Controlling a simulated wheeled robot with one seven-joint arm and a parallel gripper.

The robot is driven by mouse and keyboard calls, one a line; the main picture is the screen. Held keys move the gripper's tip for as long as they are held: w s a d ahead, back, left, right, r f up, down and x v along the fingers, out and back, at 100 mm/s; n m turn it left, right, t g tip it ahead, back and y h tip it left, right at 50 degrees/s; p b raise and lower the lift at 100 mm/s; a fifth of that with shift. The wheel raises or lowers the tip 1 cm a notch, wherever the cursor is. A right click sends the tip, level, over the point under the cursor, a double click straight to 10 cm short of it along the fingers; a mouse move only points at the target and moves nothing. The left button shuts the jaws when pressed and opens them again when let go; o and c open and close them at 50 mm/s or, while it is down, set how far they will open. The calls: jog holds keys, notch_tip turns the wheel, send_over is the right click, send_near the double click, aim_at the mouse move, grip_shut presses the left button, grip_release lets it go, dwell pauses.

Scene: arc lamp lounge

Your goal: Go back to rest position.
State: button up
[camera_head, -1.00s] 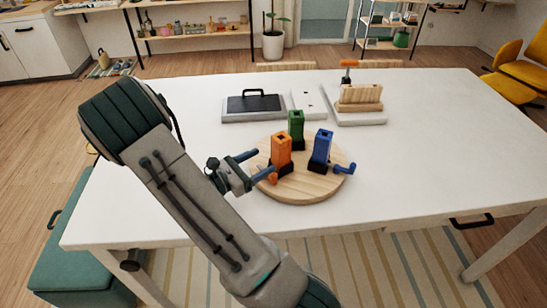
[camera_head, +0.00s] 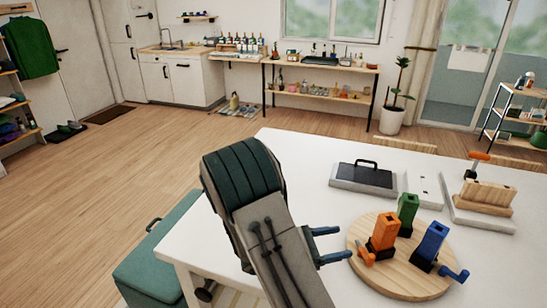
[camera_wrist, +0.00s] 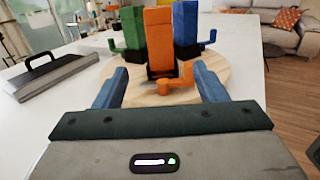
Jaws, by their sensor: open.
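My gripper (camera_head: 331,244) is over the white table at the left of the round wooden board (camera_head: 393,285). Its two blue fingers are apart with nothing between them, and they point toward the board. In the wrist view, the fingers (camera_wrist: 160,88) flank the orange block (camera_wrist: 160,45) with its orange crank, which stands beyond them. A green block (camera_head: 407,206) and a blue block (camera_head: 432,242) with a blue crank stand on the board too. The orange block also shows in the head view (camera_head: 386,231). My arm hides part of the table's left side.
A grey and black case (camera_head: 362,178) with a handle, a white plate (camera_head: 424,190) and a wooden block holder (camera_head: 487,195) stand at the back of the table (camera_head: 290,160). A teal bench (camera_head: 165,262) is at the left. The floor (camera_head: 110,190) beyond it is open.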

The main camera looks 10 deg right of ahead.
jog(key=s+a+r+m+g+y, duration=0.2)
jog(key=s+r+m+g+y, duration=0.1)
jog(key=s+m+y, duration=0.7)
jog(key=s+a+r+m+t+y, duration=0.4)
jog(key=a+r+m+t+y, duration=0.3)
jog(key=a, duration=0.3)
jog(key=shift+r+m+y, duration=0.3)
jog(key=shift+r+y, duration=0.05)
jog(key=shift+y, duration=0.35)
